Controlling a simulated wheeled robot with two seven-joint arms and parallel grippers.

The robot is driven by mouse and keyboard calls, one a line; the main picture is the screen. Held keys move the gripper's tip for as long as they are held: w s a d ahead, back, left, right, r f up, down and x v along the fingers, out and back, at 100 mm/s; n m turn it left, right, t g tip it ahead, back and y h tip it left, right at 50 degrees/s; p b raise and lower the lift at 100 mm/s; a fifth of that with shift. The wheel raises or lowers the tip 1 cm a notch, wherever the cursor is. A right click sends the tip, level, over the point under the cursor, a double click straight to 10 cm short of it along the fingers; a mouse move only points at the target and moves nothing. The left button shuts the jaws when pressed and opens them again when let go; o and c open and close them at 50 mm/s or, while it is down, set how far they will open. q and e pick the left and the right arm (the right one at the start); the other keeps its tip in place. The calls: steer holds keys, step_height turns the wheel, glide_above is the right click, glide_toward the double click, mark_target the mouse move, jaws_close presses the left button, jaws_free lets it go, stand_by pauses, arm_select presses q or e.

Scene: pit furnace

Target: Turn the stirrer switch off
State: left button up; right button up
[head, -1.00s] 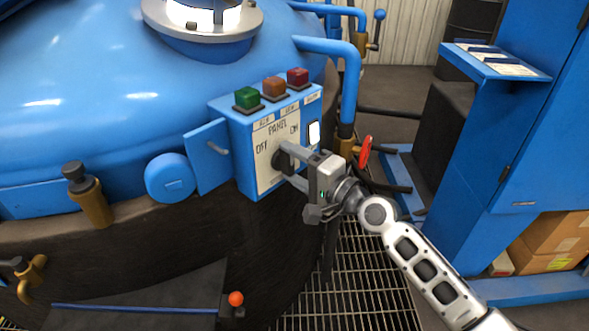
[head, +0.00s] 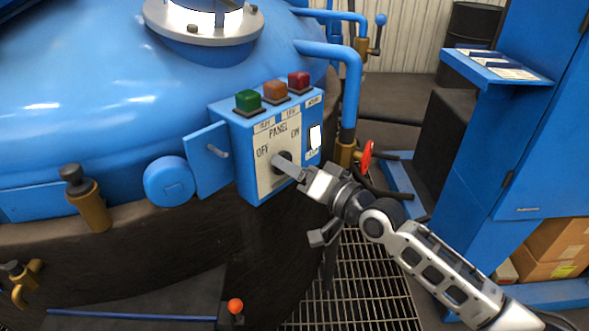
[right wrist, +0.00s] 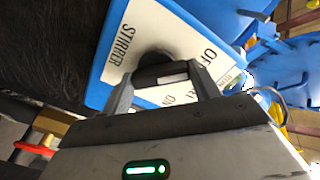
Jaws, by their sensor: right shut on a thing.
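The control panel (head: 232,150) is a blue box with a white plate marked PANEL, OFF on the left and ON on the right. Its black rotary switch (head: 281,157) sits low on the plate, mostly behind my fingers. In the right wrist view the round switch base (right wrist: 154,60) shows beside the word STIRRER. My right gripper (head: 285,168) is shut on the switch; the wrist view shows its two fingers (right wrist: 160,80) on either side of the black handle. Which mark the handle points at is hard to tell. My left gripper is not in view.
Green (head: 248,100), orange (head: 275,90) and red (head: 299,81) buttons top the box. A white rocker (head: 315,136) sits on its right side. An open blue door (head: 207,160) stands at its left. A red handwheel (head: 367,156) and blue pipe (head: 350,90) are close on the right.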

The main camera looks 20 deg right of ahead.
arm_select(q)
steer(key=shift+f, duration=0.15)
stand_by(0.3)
arm_select(e)
steer(key=o, duration=1)
steer(key=v, duration=1.6)
arm_select(q)
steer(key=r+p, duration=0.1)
steer(key=p, duration=0.3)
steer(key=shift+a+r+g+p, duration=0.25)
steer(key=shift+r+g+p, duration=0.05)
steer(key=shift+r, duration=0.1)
arm_select(e)
steer(key=s+a+f+n+g+h, duration=0.1)
steer(key=s+a+f+h, duration=0.1)
steer(key=f, duration=0.3)
steer(key=s+a+f+n+g+h, duration=0.1)
steer(key=s+a+f+n+g, duration=0.1)
steer(key=s+a+f, duration=0.2)
steer(key=s+a+f+n+g+h, duration=0.2)
steer(key=s+a+f, duration=0.1)
steer(key=s+f, duration=0.1)
steer(key=shift+a+f+h, duration=0.15)
steer(key=shift+f, duration=0.3)
steer(key=shift+a+f+h, duration=0.15)
steer(key=shift+a+f, duration=0.05)
steer(key=shift+f, duration=0.25)
